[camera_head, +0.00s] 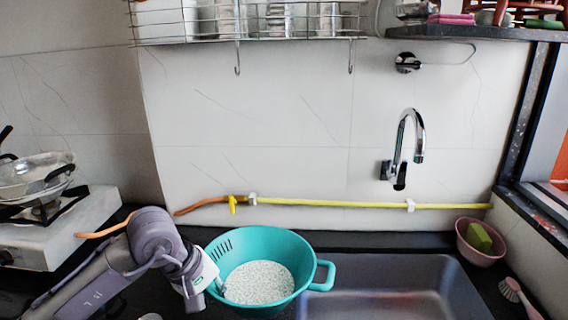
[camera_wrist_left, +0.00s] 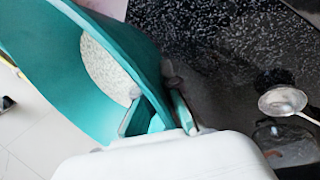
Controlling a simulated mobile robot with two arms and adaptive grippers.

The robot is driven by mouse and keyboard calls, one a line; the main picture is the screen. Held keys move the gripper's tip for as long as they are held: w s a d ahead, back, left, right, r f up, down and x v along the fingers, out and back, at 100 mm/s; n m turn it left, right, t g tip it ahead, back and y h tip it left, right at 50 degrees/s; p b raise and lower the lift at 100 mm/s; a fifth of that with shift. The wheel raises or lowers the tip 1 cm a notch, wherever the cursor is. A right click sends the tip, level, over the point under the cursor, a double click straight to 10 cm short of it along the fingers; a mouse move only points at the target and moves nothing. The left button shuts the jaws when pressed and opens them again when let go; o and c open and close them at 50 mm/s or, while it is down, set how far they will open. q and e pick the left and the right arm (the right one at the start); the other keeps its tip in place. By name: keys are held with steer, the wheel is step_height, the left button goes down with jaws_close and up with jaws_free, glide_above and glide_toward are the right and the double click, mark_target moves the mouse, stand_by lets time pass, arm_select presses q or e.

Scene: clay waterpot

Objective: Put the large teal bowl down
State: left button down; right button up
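The large teal bowl (camera_head: 303,250) holds white, speckled grains and has a loop handle on its right side. In the head view it is beside the sink's left edge, at the front of the dark counter. Whether its base touches the counter is hidden. My left gripper (camera_head: 218,288) is at the bowl's left rim. In the left wrist view the bowl (camera_wrist_left: 55,55) fills the upper left, and my left gripper (camera_wrist_left: 172,98) is closed around its near handle. My right gripper is in neither view.
The sink (camera_head: 385,285) lies right of the bowl. A pink bowl with a sponge (camera_head: 478,240) and a pink brush (camera_head: 518,296) are at far right. A stove (camera_head: 60,235) stands left. A metal spoon (camera_wrist_left: 283,100) lies on the dark counter.

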arm_select(q)
steer(key=s+a+f+m+g+p, duration=0.1)
steer(key=s+a+m, duration=0.2)
steer(key=s, duration=0.3)
steer(key=s+a+f+m+g+h+p, duration=0.1)
steer(key=s+a+m+g, duration=0.1)
steer(key=s+m, duration=0.3)
steer(key=shift+s+a, duration=0.7)
steer(key=shift+s, duration=0.55)
steer(key=shift+w+a+r, duration=0.1)
